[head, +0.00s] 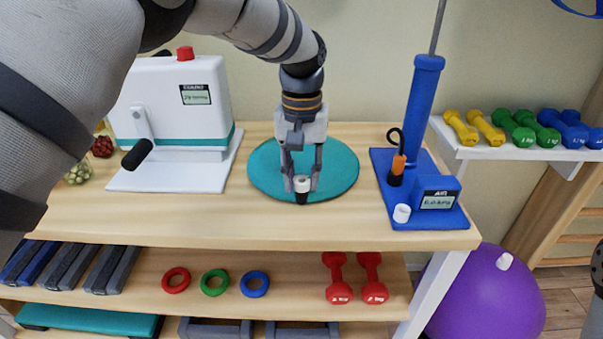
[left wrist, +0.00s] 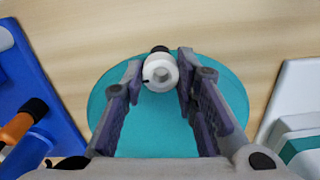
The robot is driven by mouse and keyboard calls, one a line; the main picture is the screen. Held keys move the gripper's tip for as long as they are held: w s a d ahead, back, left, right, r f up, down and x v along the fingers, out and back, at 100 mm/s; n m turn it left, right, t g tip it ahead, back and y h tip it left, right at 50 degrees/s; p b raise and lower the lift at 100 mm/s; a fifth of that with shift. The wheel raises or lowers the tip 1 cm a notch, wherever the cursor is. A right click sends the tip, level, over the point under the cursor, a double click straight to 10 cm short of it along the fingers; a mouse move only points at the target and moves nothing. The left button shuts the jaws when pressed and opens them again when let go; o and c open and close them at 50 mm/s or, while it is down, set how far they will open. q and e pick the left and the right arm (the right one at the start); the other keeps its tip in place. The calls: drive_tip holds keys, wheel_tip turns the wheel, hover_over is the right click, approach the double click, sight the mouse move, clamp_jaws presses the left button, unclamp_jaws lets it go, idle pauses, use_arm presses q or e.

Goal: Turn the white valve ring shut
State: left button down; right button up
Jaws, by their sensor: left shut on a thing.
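The white valve ring (head: 302,181) sits on top of a small black body (head: 302,198) near the front edge of a round teal mat. My left gripper (head: 302,183) points down from above and is shut on the ring, one finger on each side. In the left wrist view the white ring (left wrist: 160,71) lies between the two fingertips, with a grey centre and a small dark mark on its left side. Some of the black body shows behind it. My right gripper is not in view.
The teal mat (head: 262,168) lies on a wooden bench (head: 230,218). A white machine (head: 175,105) with a crank stands left. Right is a blue pump (head: 421,110) with an orange-and-black nozzle (head: 397,168) and a white cap (head: 402,213). A purple ball (head: 485,300) with a white plug (head: 504,261) sits lower right.

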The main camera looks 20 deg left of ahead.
use_arm(q)
drive_tip(key=shift+m, duration=0.7)
drive_tip(key=c, duration=1.3)
unclamp_jaws()
wheel_tip(320, 180, up, 12)
drive_tip(key=shift+f, duration=0.1)
